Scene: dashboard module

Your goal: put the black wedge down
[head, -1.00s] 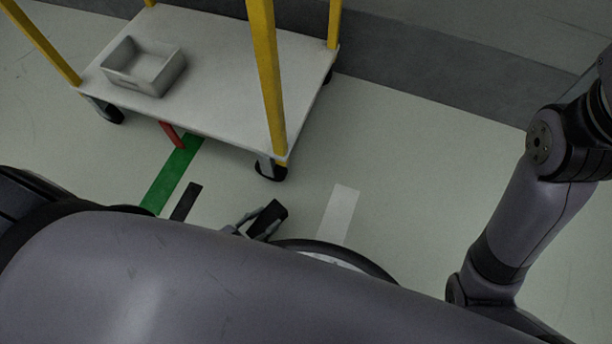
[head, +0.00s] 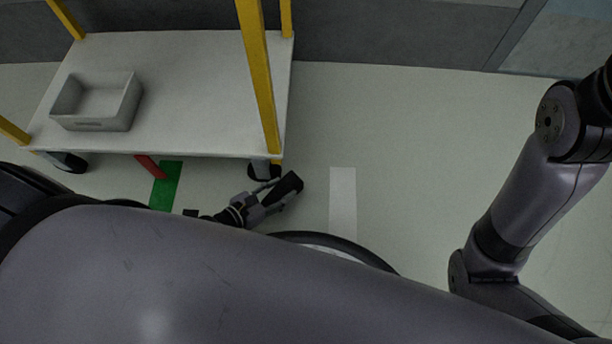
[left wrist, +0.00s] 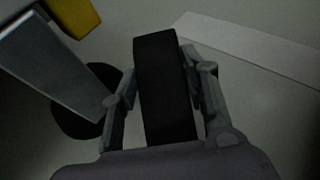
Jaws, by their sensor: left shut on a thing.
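The black wedge (head: 283,187) is held in my left gripper (head: 272,192), low in the middle of the head view, to the right of the trolley's front right wheel. In the left wrist view the wedge (left wrist: 166,88) stands lengthwise between the two fingers of the left gripper (left wrist: 163,95), which is shut on it. My own body hides part of the left arm in the head view. The right arm shows at the right of the head view, but its gripper is out of the picture.
A white trolley (head: 190,85) with yellow posts stands at the upper left, bearing a grey bin (head: 105,118). A trolley wheel (left wrist: 80,118) is close beside the left gripper. A white floor strip (head: 343,195) and a green one (head: 166,186) lie on the floor. Floor at right is open.

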